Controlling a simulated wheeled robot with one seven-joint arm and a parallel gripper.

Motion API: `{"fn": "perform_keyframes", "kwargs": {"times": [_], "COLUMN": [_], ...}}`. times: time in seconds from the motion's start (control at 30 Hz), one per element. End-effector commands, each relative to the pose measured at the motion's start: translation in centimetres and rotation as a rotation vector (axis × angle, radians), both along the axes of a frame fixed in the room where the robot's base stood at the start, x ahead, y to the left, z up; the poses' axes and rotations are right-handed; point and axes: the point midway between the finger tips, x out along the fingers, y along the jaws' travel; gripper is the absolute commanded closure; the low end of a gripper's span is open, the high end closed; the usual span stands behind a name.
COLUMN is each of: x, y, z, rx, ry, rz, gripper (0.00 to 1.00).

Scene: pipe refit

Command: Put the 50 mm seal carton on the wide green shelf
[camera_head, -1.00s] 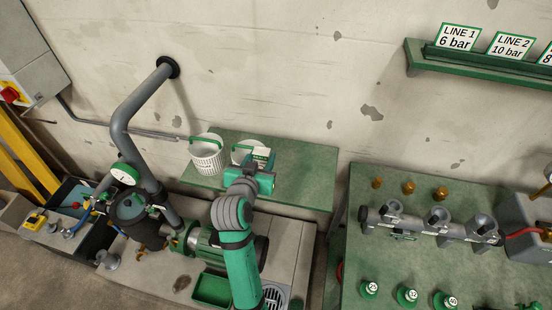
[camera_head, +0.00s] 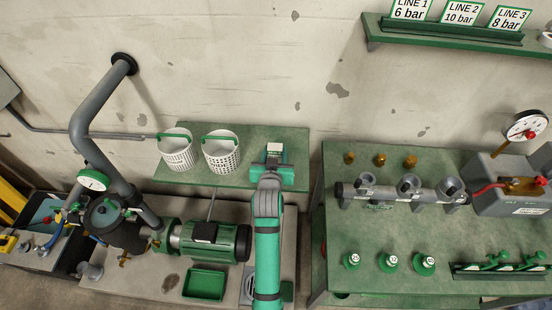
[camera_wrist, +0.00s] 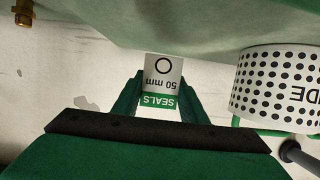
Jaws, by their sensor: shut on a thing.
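The 50 mm seal carton (camera_wrist: 163,72), white with a green SEALS band, sits between my gripper's two green fingers in the wrist view, where it appears upside down. My gripper (camera_wrist: 160,90) is shut on it. In the head view my gripper (camera_head: 274,158) is over the right part of the wide green shelf (camera_head: 262,134), with the carton's pale top (camera_head: 274,147) showing. I cannot tell whether the carton touches the shelf. My gripper and arm hide part of the shelf.
Two white perforated baskets, a left one (camera_head: 177,152) and a right one (camera_head: 221,156), stand on the shelf left of my gripper. The right one has a clear gap to the gripper. A pump (camera_head: 208,238) is below; a green bench (camera_head: 345,250) with a manifold is right.

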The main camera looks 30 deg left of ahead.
Motion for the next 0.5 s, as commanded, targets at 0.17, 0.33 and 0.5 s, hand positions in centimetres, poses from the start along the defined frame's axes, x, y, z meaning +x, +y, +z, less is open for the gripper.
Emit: {"fn": "perform_keyframes", "kwargs": {"times": [0.17,0.33,0.5], "x": [0.3,0.3,0.3], "y": [-0.3,-0.3,-0.3], "z": [-2.6,-3.5,-3.5], "rx": [-0.002,0.0,0.001], "ry": [0.005,0.001,0.0], "rz": [-0.001,-0.001,-0.001], "gripper": [0.84,0.84,0.84]}}
